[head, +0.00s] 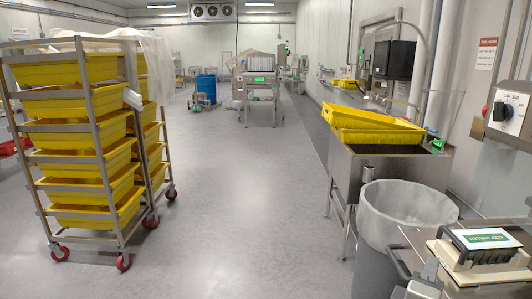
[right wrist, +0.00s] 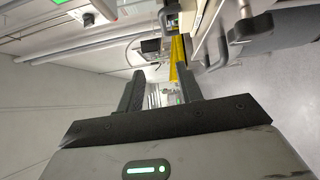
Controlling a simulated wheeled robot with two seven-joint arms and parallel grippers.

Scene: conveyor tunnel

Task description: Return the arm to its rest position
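My right gripper (right wrist: 159,76) shows clearly in the right wrist view. Its two dark fingers stand apart with nothing held between them, and a green light shines on its pale body. In the head view its fingers cannot be made out; a pale piece at the bottom right edge may be part of my right arm. My left gripper is in neither view. The task names no object.
A steel-topped machine (head: 455,285) with a black handle stands close at the bottom right. A lined bin (head: 410,204) and a steel sink with yellow trays (head: 375,130) stand behind it. A rack (head: 112,215) of yellow bins is at left. The middle floor is clear.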

